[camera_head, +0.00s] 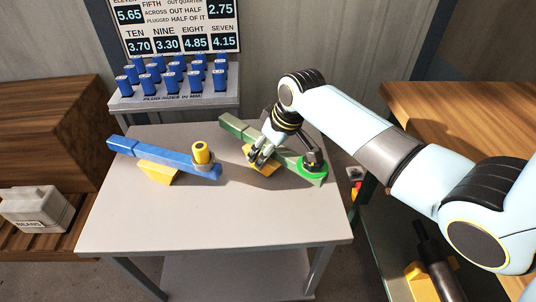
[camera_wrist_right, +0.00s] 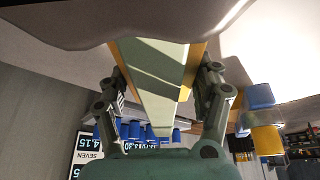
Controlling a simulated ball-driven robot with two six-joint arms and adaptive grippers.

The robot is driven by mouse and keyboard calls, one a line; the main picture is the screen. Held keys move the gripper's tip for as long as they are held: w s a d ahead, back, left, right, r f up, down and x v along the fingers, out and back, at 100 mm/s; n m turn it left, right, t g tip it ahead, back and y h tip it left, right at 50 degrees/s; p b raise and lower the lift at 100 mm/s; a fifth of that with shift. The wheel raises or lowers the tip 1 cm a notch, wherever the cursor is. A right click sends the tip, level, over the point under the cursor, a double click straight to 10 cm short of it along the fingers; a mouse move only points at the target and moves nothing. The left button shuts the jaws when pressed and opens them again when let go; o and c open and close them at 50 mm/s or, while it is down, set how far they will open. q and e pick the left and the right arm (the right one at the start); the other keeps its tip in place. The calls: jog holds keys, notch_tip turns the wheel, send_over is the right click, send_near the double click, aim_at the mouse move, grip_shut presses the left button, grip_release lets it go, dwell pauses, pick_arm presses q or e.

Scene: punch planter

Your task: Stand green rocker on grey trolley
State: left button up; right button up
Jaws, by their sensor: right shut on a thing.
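The green rocker (camera_head: 238,128) is a long green beam on a yellow wedge base, with a dark knob on a bright green disc at its near right end. It is at the right side of the grey trolley (camera_head: 200,222), its base at or just above the top; I cannot tell if it touches. My right gripper (camera_head: 260,153) is shut on the middle of the beam from above. In the right wrist view the beam (camera_wrist_right: 156,75) runs between the two fingers, with yellow edges beside it. My left gripper is not in view.
A blue rocker (camera_head: 160,154) with a yellow cylinder (camera_head: 202,152) stands at the trolley's left. Behind is a rack of blue plugs (camera_head: 172,78) under a number board (camera_head: 180,28). A wooden bench (camera_head: 470,100) is at right. The trolley's front is bare.

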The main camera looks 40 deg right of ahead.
jog(key=shift+w+f, duration=0.1)
jog(key=shift+f, duration=0.45)
jog(key=shift+f, duration=0.1)
jog(key=o, duration=1.7)
jog(key=shift+f, duration=0.1)
jog(key=p+v, duration=0.3)
jog(key=v, duration=0.9)
